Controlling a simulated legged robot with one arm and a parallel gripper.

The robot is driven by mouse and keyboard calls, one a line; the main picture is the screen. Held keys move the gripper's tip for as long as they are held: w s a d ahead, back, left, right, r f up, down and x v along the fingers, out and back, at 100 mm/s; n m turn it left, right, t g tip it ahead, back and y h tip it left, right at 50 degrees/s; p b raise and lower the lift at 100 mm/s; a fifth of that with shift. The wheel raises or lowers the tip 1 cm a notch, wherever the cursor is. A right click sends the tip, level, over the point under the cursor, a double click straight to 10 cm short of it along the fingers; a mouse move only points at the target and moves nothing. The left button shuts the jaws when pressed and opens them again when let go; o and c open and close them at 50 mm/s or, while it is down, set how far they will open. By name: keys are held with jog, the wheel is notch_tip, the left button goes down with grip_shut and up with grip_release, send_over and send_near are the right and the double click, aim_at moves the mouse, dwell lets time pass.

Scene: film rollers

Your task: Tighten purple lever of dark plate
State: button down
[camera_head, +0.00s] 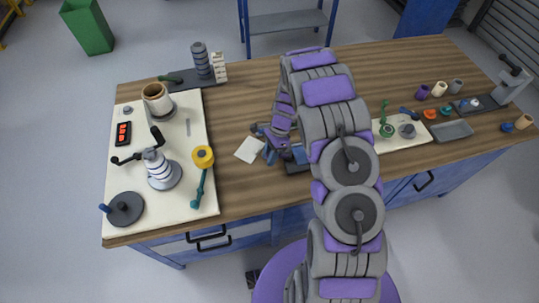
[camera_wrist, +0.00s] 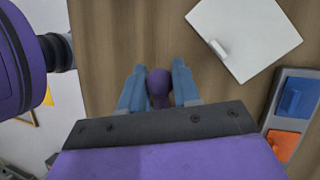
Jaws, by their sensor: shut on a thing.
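The purple lever (camera_wrist: 158,82) shows its rounded end in the wrist view, between the two blue fingers of my gripper (camera_wrist: 158,88). The fingers are shut on it from both sides. The rest of the lever is hidden behind my wrist. In the head view my gripper (camera_head: 268,152) is low over the middle of the wooden table, and the lever cannot be made out there. A dark plate (camera_wrist: 268,119) with a blue and an orange block shows at the right edge of the wrist view. I cannot tell whether the lever is joined to it.
A white square plate (camera_wrist: 245,38) lies close beyond my fingers; it also shows in the head view (camera_head: 249,150). A cream board (camera_head: 190,146) with a crank, rollers and a teal lever fills the table's left. Another cream board (camera_head: 405,141), cups and a tray (camera_head: 453,130) stand right.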

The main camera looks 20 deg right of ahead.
jog(key=shift+w+r, duration=0.1)
jog(key=m+p, duration=0.1)
jog(key=w+m+t+p, duration=0.1)
jog(key=p, duration=0.1)
jog(key=shift+w+r+m+y, duration=0.15)
jog(key=shift+w+m+y, duration=0.05)
jog(key=shift+m+y, duration=0.1)
jog(key=w+m+t+p, duration=0.1)
jog(key=m+p, duration=0.1)
jog(key=w+d+m+t+p, duration=0.1)
jog(key=m+p, duration=0.1)
jog(key=p, duration=0.1)
jog(key=shift+w+d+m, duration=0.2)
jog(key=shift+w+m, duration=0.1)
jog(key=w+d+m+t+p, duration=0.1)
jog(key=m+p, duration=0.1)
jog(key=shift+w+m+p, duration=0.15)
jog(key=shift+m+p, duration=0.15)
jog(key=shift+w+d+m+t+p, duration=0.4)
jog(key=shift+d+m, duration=0.2)
jog(key=shift+m, duration=0.3)
jog(key=shift+w+d+m+t+p, duration=0.35)
jog(key=shift+d+m, duration=0.2)
jog(key=shift+m, duration=0.35)
jog(key=c, duration=0.8)
grip_release()
jog(key=shift+f, duration=0.2)
